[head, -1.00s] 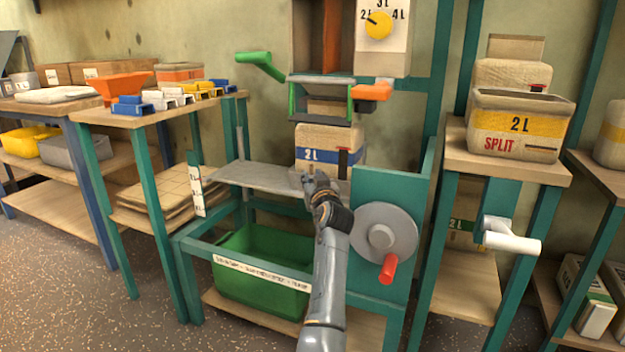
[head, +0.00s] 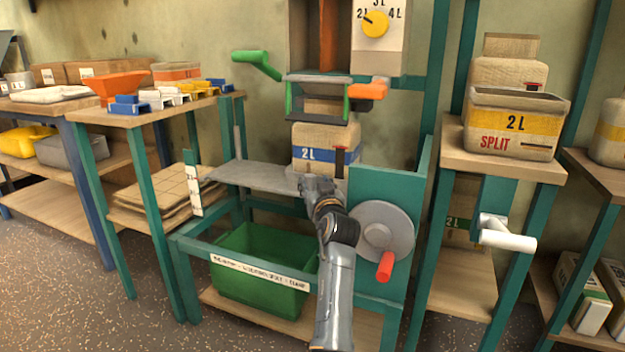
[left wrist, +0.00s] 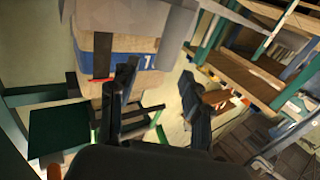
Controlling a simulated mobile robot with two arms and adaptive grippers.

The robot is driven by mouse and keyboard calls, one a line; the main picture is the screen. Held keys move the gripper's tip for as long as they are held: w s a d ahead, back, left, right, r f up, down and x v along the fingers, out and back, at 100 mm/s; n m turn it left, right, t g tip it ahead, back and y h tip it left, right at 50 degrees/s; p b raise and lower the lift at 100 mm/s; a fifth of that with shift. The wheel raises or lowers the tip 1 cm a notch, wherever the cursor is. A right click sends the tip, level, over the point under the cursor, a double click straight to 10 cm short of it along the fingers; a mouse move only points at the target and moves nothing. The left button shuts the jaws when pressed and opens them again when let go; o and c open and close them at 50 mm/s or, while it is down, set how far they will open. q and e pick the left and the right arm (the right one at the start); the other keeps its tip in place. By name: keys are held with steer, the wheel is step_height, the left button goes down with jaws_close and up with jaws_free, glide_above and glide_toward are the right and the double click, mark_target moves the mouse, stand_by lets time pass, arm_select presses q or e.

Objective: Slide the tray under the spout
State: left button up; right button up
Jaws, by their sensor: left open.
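A flat grey metal tray (head: 250,177) lies across the teal frame, reaching out to the left. A beige box with a blue band marked 2 L (head: 323,157) stands at its right part, below the grey and green spout housing (head: 318,100). My left gripper (head: 317,184) is in front of this box, low at the tray's front edge, and hides part of both. In the left wrist view its dark fingers (left wrist: 160,95) are apart, with nothing seen between them; the blue-banded box (left wrist: 120,55) is close by. I cannot tell whether it touches anything. My right gripper is out of view.
A grey wheel with a red handle (head: 384,266) is at the right of the frame. A green bin (head: 262,270) sits below the tray.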

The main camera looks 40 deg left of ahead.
arm_select(q)
steer(key=v, duration=0.3)
steer(key=shift+s+f, duration=0.1)
steer(key=shift+f, duration=0.05)
stand_by(0.4)
